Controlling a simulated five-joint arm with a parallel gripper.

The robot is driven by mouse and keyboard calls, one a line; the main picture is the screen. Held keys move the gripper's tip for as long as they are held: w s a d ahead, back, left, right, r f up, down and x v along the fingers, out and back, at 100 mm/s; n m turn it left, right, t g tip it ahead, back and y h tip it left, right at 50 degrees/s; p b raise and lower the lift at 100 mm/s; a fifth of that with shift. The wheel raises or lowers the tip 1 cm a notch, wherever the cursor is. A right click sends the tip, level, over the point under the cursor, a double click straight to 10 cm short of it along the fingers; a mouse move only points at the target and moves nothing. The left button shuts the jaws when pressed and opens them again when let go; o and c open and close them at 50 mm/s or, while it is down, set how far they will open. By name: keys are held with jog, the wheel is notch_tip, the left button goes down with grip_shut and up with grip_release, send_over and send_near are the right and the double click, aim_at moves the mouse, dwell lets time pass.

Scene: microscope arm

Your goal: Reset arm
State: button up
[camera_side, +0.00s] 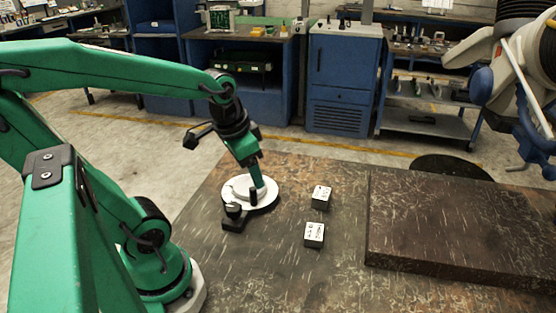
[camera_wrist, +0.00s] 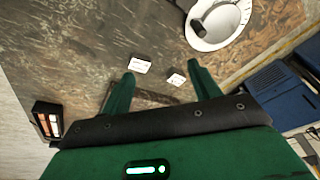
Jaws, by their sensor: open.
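My gripper (camera_side: 256,176) is at the lower end of my green arm, over the table. In the side view its tip overlaps a white round disc (camera_side: 233,187) on a black base; I cannot tell whether they touch. In the wrist view my gripper (camera_wrist: 163,80) is open, its green fingers spread with nothing held between them. The disc (camera_wrist: 235,35) shows at the top right there, with a dark cylinder on it. Two small white-topped cubes, a far one (camera_side: 321,195) and a near one (camera_side: 314,235), sit apart on the table. They appear between the fingertips in the wrist view.
A dark raised slab (camera_side: 460,225) lies on the right of the worn table (camera_side: 280,285). The table's middle is clear around the cubes. A white and grey machine (camera_side: 510,80) hangs at the right. Blue cabinets (camera_side: 340,80) stand behind, across the floor.

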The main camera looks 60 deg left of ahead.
jog(key=s+d+r+t, duration=0.1)
jog(key=d+r+t, duration=0.1)
jog(key=d+r, duration=0.2)
jog(key=shift+s+d+r+h, duration=0.25)
jog(key=shift+d+h, duration=0.15)
jog(key=shift+d, duration=0.35)
